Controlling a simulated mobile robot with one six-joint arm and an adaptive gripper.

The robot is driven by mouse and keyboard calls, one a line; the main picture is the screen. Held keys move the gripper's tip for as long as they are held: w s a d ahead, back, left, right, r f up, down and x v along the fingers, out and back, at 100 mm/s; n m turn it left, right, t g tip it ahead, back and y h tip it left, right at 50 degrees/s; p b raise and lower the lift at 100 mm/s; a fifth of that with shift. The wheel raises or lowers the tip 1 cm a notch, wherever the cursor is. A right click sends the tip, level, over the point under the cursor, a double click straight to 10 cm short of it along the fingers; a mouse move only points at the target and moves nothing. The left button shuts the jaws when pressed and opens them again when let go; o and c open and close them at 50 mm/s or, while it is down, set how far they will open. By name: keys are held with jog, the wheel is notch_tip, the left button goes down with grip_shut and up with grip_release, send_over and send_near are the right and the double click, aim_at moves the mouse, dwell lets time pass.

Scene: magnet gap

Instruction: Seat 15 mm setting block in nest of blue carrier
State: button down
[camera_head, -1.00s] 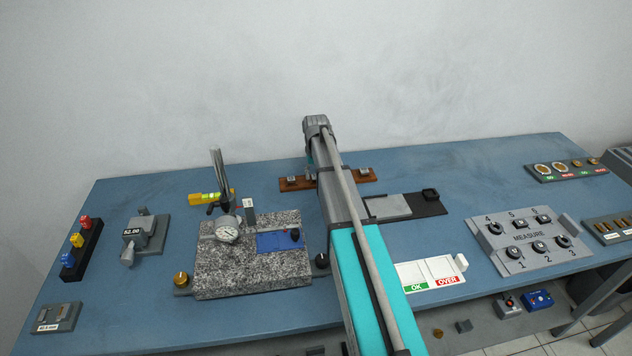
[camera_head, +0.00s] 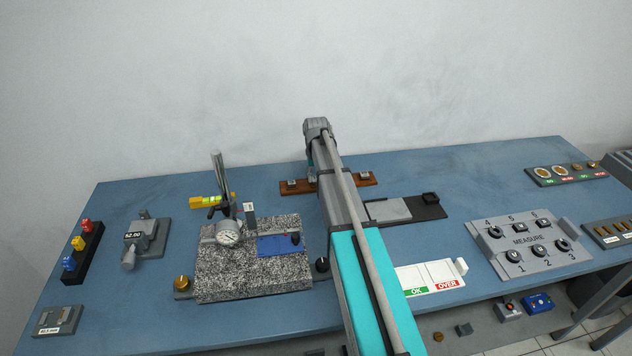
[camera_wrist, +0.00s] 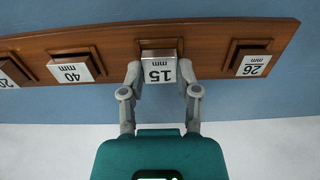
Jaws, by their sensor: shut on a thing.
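The 15 mm setting block (camera_wrist: 158,68) shows in the wrist view with its label upside down. My gripper (camera_wrist: 160,80) is shut on it, one finger on each side. The block is at the wooden rack (camera_wrist: 110,48); I cannot tell whether it is lifted clear of its slot. In the head view my arm hides the gripper and the block. The blue carrier (camera_head: 280,244) lies on the granite plate (camera_head: 235,275) to the left of my arm.
Blocks marked 40 (camera_wrist: 76,69) and 26 (camera_wrist: 250,65) sit in the rack on either side. A dial gauge (camera_head: 228,236) on a post stand (camera_head: 219,175) rises by the carrier.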

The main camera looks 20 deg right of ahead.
jog(key=shift+r+p, duration=2)
jog(key=shift+r, duration=0.2)
notch_tip(320, 180, up, 18)
jog(key=p, duration=1.7)
jog(key=shift+f+p, duration=0.25)
jog(key=shift+p, duration=0.05)
jog(key=shift+s, duration=0.1)
